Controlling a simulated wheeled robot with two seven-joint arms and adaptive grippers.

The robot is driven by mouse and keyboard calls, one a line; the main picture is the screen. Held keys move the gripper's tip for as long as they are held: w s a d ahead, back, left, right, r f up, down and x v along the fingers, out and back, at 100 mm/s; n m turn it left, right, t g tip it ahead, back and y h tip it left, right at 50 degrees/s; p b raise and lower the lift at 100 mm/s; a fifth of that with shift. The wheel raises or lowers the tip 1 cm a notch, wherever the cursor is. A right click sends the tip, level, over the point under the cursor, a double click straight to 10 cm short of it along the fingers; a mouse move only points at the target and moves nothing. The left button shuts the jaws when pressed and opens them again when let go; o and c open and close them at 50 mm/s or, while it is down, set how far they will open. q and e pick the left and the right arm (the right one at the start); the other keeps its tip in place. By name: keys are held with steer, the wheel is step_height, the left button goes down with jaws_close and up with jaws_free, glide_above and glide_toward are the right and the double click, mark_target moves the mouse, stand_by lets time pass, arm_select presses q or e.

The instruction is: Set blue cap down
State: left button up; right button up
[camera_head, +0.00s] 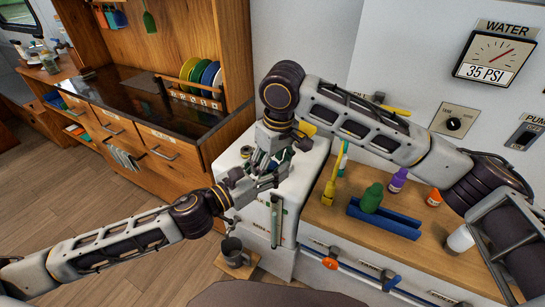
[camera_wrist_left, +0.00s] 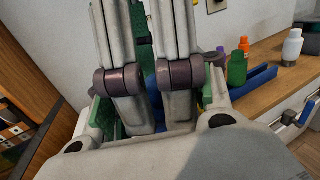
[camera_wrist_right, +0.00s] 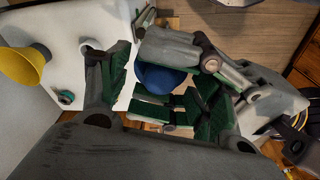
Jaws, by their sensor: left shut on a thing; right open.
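The blue cap shows as a round blue top in the right wrist view (camera_wrist_right: 160,78), among green-padded fingers. A strip of blue shows between the fingers in the left wrist view (camera_wrist_left: 152,92). My left gripper (camera_head: 262,182) is shut on the cap. My right gripper (camera_head: 266,158) comes down from above; its fingers are open around the same spot, very close to the left fingers. Both are above the white counter top. In the head view the fingers overlap and mostly hide the cap; whether the right fingers touch it I cannot tell.
A dark mug (camera_head: 232,250) stands below.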

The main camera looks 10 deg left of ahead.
steer(key=shift+f, duration=0.15)
steer(key=c, duration=0.6)
arm_select(q)
steer(key=o, duration=1.1)
steer(key=shift+c, duration=0.2)
arm_select(e)
steer(key=shift+c, duration=1)
